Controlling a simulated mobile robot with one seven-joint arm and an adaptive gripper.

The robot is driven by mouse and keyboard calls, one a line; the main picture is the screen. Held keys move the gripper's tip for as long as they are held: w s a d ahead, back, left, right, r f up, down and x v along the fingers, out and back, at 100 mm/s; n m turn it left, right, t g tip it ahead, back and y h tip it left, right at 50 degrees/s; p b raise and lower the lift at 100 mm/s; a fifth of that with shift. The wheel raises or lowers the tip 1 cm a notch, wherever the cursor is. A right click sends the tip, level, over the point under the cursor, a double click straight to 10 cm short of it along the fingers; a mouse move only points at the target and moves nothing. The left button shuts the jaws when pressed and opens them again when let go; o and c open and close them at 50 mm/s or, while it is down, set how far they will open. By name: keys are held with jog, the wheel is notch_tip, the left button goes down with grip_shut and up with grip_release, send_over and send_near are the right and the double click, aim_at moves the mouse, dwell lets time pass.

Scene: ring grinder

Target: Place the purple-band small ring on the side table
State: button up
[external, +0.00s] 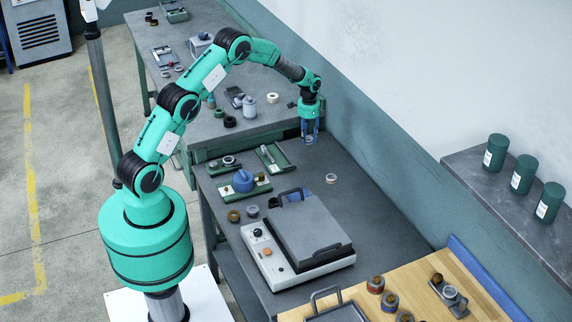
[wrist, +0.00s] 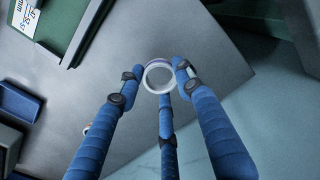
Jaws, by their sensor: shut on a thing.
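My gripper (external: 309,135) has slim blue fingers and points down over the far end of the dark grey table (external: 365,205). In the wrist view the fingers (wrist: 158,78) are closed around a small pale ring (wrist: 159,90) with a purple tint on its upper rim. The ring also shows between the fingertips in the external view (external: 309,140). It is over or at the grey tabletop (wrist: 205,55), close to the table's edge. I cannot tell whether it touches the surface. Which table is the side table is not marked.
A green tray (wrist: 75,35) lies nearby in the wrist view. Another pale ring (external: 331,178) lies alone on the tabletop. A grey-lidded machine (external: 310,235) stands nearer the front. A second grey table (external: 195,105) with several items stands behind. The wall is close on the right.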

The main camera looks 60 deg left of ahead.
send_over(316, 144)
jog(key=shift+d+f+b, duration=0.1)
jog(key=shift+f+b, duration=0.15)
jog(key=shift+b, duration=0.05)
dwell(0.3)
jog(key=shift+f+b, duration=0.4)
jog(key=shift+f, duration=1.35)
jog(key=shift+f, duration=0.15)
jog(key=o, duration=1.2)
notch_tip(316, 144, up, 12)
jog(key=shift+r+p, duration=0.15)
jog(key=shift+p, duration=0.9)
